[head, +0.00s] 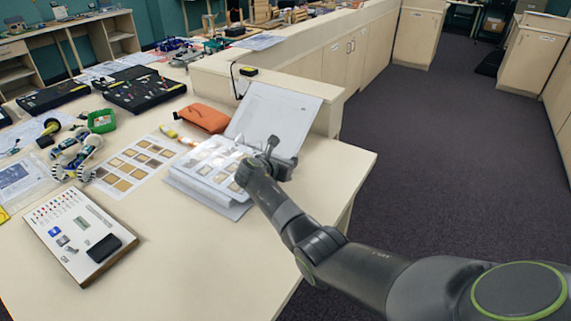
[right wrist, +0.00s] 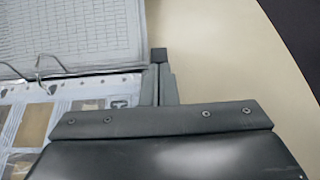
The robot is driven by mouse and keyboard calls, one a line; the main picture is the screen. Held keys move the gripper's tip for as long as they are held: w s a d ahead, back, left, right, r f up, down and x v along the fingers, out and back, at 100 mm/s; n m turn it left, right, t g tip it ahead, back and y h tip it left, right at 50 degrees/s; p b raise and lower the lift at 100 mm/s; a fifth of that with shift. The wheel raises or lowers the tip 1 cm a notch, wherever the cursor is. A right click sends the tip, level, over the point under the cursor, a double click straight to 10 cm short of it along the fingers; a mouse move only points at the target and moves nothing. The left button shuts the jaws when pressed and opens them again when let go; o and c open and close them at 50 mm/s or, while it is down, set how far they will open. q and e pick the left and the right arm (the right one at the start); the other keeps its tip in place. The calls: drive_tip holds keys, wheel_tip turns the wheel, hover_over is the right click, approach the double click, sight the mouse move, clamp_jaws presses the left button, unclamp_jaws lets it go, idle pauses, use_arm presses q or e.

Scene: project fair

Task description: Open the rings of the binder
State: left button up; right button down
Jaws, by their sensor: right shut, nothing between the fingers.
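The binder (head: 208,199) lies open on the table, with its light grey cover (head: 275,115) tilted up at the back and clear sleeves of sample squares in front. In the right wrist view, one metal ring (right wrist: 48,64) arches over the binder's spine by the punched sleeve edge; I cannot tell whether it is fully closed. My right gripper (head: 270,148) is shut and empty at the right end of the spine. Its narrow fingers show in the right wrist view (right wrist: 160,72), beside the sleeves' right edge. The other rings are hidden or too small. My left gripper is out of view.
An orange pouch (head: 204,117) lies behind the binder and a sheet of samples (head: 138,165) to its left. A white board with a black box (head: 78,232) is at front left. A low partition (head: 305,85) stands behind.

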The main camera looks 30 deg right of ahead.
drive_tip(key=shift+w+d+r+g+y+p, duration=0.1)
drive_tip(key=shift+d+r+g+y+p, duration=0.25)
drive_tip(key=shift+p, duration=0.75)
drive_tip(key=shift+w+d+r+g+y+p, duration=0.15)
drive_tip(key=shift+r+y+p, duration=0.3)
drive_tip(key=shift+p, duration=0.65)
drive_tip(key=shift+y+p, duration=0.3)
drive_tip(key=shift+w+d+p, duration=0.15)
drive_tip(key=shift+d+p, duration=0.1)
drive_tip(key=shift+p, duration=0.1)
drive_tip(key=shift+f, duration=0.2)
drive_tip(key=shift+r, duration=0.15)
drive_tip(key=shift+r+p, duration=0.75)
drive_tip(key=shift+p, duration=0.1)
